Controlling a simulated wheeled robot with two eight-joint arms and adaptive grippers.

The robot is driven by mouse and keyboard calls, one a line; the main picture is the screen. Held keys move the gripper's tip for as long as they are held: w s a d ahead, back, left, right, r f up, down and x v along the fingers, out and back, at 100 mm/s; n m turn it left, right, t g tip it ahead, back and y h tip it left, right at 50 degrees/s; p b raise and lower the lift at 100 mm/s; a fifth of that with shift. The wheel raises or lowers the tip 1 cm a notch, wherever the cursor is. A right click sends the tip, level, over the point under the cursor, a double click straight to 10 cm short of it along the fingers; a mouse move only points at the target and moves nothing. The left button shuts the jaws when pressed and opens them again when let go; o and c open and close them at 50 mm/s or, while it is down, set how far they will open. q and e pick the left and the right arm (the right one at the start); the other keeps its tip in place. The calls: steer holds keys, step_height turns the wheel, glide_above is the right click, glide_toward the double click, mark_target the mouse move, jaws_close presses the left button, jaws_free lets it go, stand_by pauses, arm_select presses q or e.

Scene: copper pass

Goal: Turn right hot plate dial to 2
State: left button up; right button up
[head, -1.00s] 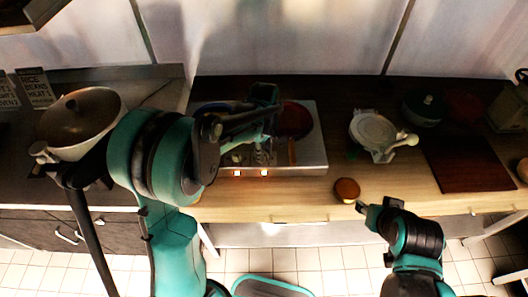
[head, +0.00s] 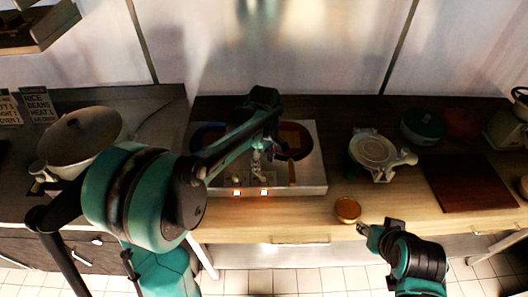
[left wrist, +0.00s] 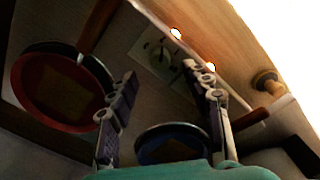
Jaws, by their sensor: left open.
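The hot plate (head: 312,186) is a pale metal unit on the wooden counter. Two small lights glow on its front edge, the right one (head: 264,193) and the left one (head: 237,193). A red pan (head: 305,142) sits on its right side and a blue pan (left wrist: 170,130) on its left. The pale dial panel (left wrist: 152,50) shows in the left wrist view beyond my fingertips; the dial settings are too blurred to read. My left gripper (left wrist: 159,72) is open and empty, pointing down over the hot plate between the pans. My right gripper (head: 363,228) is low at the counter front; its jaws are unclear.
A white scale-like device (head: 372,150), a dark red board (head: 470,184) and a green pot (head: 422,126) stand to the right. A small round brown bowl (head: 347,211) is near the front edge. A large lidded pot (head: 82,135) is at left.

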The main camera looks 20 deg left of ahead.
mark_target(264, 174)
arm_select(q)
step_height(264, 174, up, 6)
steer(key=shift+r, duration=0.25)
stand_by(0.4)
steer(key=s+a+f+m+t+b, duration=0.1)
steer(key=s+f+m+t+b, duration=0.2)
steer(key=s+m, duration=0.4)
steer(key=s+a+f+m+t+b, duration=0.2)
steer(key=s+f+m+t+b, duration=0.1)
steer(key=s, duration=0.7)
step_height(264, 174, down, 2)
steer(key=m+t, duration=0.1)
steer(key=m, duration=0.2)
steer(key=shift+s+f+m+b, duration=0.15)
steer(key=shift+f+m+b, duration=0.1)
steer(key=shift+m+b, duration=0.15)
